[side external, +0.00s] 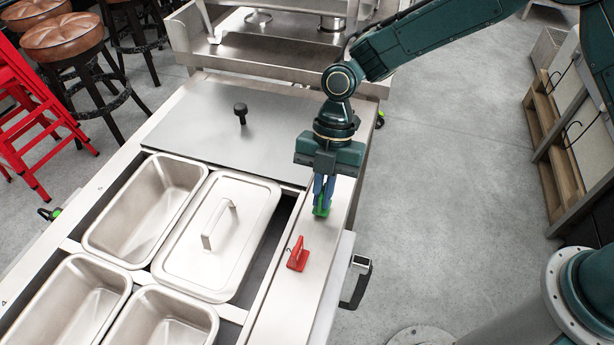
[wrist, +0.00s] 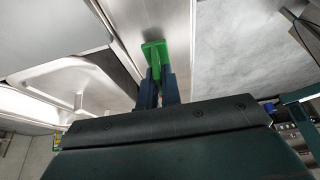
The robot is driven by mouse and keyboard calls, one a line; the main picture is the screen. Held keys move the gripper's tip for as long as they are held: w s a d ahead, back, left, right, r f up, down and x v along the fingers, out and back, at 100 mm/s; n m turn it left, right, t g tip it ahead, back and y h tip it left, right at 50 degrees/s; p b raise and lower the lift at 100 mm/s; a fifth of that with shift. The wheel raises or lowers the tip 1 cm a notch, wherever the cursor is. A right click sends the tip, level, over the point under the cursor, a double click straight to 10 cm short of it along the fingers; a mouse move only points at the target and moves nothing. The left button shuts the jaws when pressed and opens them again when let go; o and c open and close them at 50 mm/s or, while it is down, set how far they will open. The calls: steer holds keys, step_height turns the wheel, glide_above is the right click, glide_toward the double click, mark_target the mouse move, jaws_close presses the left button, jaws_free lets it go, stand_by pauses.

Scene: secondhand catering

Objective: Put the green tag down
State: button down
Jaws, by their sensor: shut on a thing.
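My gripper (side external: 323,191) points down over the metal ledge (side external: 283,279) on the right side of the steel counter. It is shut on the green tag (side external: 320,211). In the wrist view the green tag (wrist: 154,52) sticks out past the two fingertips. The fingers hide part of the tag. I cannot tell for sure whether its lower edge touches the ledge. A red tag (side external: 298,257) with a raised upright part stands on the same ledge, nearer the camera and apart from the green one.
Open steel pans (side external: 147,210) and a lidded pan (side external: 218,240) with a raised handle sit left of the ledge. A flat cover (side external: 215,130) with a black knob (side external: 240,110) lies behind them. A black handle (side external: 356,282) juts from the counter's right side. Bare ledge lies between the tags.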

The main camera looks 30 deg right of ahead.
steer(key=shift+f, duration=0.3)
steer(key=shift+f, duration=0.15)
steer(key=c, duration=1.6)
jaws_free()
steer(key=shift+v, duration=6.2)
steer(key=shift+s, duration=0.1)
